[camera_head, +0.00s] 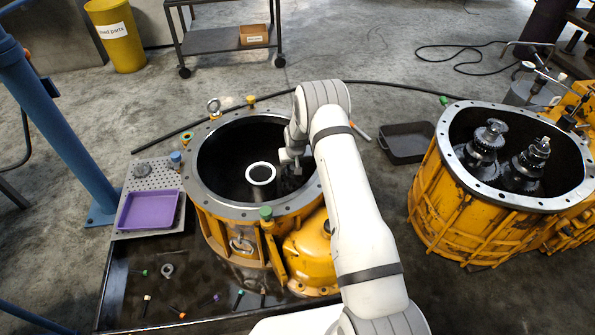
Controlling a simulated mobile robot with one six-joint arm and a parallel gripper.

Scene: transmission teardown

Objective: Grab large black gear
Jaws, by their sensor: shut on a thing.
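My gripper (291,162) reaches down inside the round opening of the left yellow housing, at the right side of its dark interior. It is shut on a dark gear-like part (291,184), which I take to be the large black gear. Its teeth and lower end are lost in the shadow, and my arm and the rim hide part of it. I cannot tell whether the gear is lifted off its seat. A pale ring on a post (260,174) stands to the left of my gripper, apart from it.
The housing's grey bolted rim (205,195) surrounds my gripper. A second yellow housing (450,215) at right holds two dark gear shafts. A purple tray (148,209) lies at left, and a black tray (388,153) lies on the floor between the housings.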

